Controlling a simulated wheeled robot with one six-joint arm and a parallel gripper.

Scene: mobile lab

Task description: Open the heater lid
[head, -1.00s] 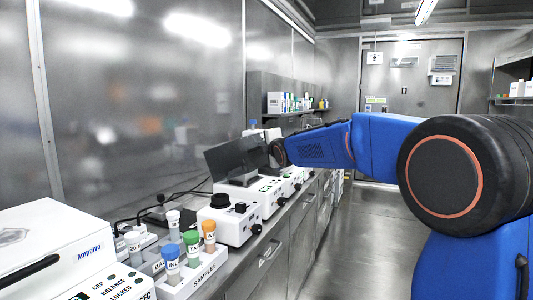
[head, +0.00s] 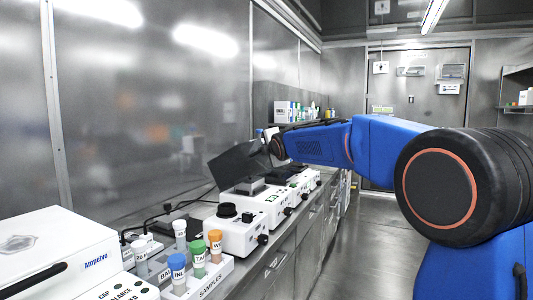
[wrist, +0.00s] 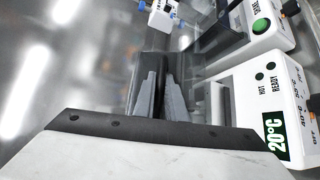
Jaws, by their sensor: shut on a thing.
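The heater (head: 262,203) is a white box on the bench. Its green 20°C display and its HOT and READY lamps show in the wrist view (wrist: 245,85). Its lid (head: 235,166) is a dark see-through panel standing up at a steep tilt above the body. My gripper (wrist: 160,85) is shut on the lid, with both grey fingers close together over the dark panel. In the head view my wrist is at the lid's right side, and the fingertips are hidden there. The exact grip point is hard to make out.
A white stirrer-like box with a black knob (head: 227,211) stands nearer on the bench. A rack of capped sample tubes (head: 208,277) and a large white centrifuge (head: 60,250) are closer still. More white devices stand beyond the heater. A metal wall runs along the left; the aisle is clear.

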